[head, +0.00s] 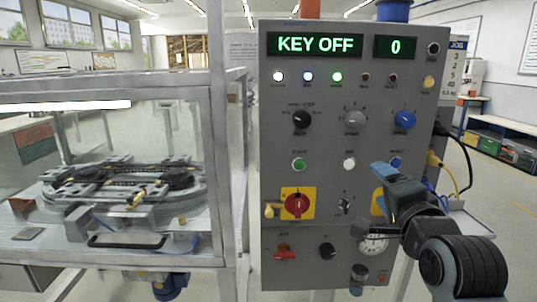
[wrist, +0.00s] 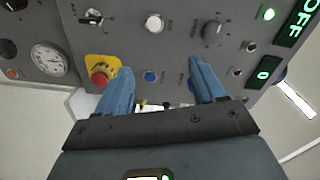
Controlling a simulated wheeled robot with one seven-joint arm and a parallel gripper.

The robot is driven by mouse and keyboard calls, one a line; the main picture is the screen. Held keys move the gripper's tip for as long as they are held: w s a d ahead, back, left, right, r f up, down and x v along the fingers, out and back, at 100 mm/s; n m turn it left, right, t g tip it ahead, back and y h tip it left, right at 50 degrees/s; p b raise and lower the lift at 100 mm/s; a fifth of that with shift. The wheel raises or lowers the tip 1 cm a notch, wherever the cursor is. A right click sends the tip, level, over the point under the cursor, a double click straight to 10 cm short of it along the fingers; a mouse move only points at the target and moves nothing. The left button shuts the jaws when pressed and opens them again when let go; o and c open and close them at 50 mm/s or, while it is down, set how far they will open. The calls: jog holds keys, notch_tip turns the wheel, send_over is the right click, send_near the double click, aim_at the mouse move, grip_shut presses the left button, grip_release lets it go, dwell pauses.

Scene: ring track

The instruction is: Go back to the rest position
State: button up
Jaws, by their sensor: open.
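My gripper (head: 388,192) is in front of the lower right part of a grey control panel (head: 270,140). In the wrist view its two blue fingers (wrist: 160,88) are spread apart with nothing held between them. The panel's display (head: 314,45) reads KEY OFF, and a smaller display (head: 396,47) reads 0. My arm and gripper partly cover a yellow plate at the panel's right side and a round gauge (head: 374,242). I cannot tell whether a fingertip touches the panel.
A glazed enclosure (head: 100,262) with a ring track (head: 125,185) inside stands left of the panel. A red rotary switch (head: 297,204) on a yellow plate and several knobs stick out from the panel. Cables (head: 455,165) hang at its right edge. Open floor (head: 505,200) lies farther right.

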jog(key=s+d+f+n+g, duration=0.1)
jog(key=s+f+n, duration=0.3)
jog(key=s+f, duration=0.65)
jog(key=s+f+n, duration=0.4)
jog(key=s+f, duration=0.4)
jog(key=s, duration=0.5)
jog(key=s+a+n+g, duration=0.1)
jog(key=s+n, duration=0.2)
jog(key=s, duration=0.9)
jog(key=s+a+r+n, duration=0.1)
jog(key=s+n, duration=0.2)
jog(key=s, duration=1)
jog(key=shift+s+a+r+n+g, duration=0.25)
jog(key=shift+r+n+g, duration=0.05)
jog(key=shift+n+g, duration=0.1)
